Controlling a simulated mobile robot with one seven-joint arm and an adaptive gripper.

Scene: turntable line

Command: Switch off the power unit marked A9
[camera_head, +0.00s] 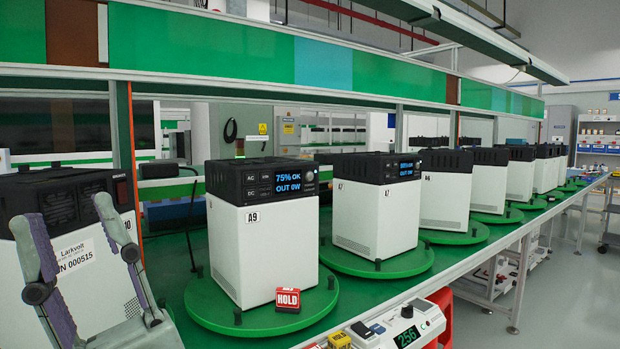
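The power unit marked A9 (235,250) is a white box with a black top section, upright on a round green turntable (213,317). Its lit display (287,182) reads "75% OK" and "OUT 0W". Small AC and DC controls (251,184) are left of the display and a round knob (310,177) is right of it. My gripper (62,212) is at the lower left, fingers apart and pointing up, with nothing seen between them. It appears in front of another unit, left of A9 and apart from it.
A left unit (75,240) labelled "Larkvolt" has a red switch. A red HOLD block (288,299) stands before A9. Unit A7 (375,215) and several more units line the green bench rightward. A meter (405,325) sits at the front edge. The aisle (570,300) at right looks clear.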

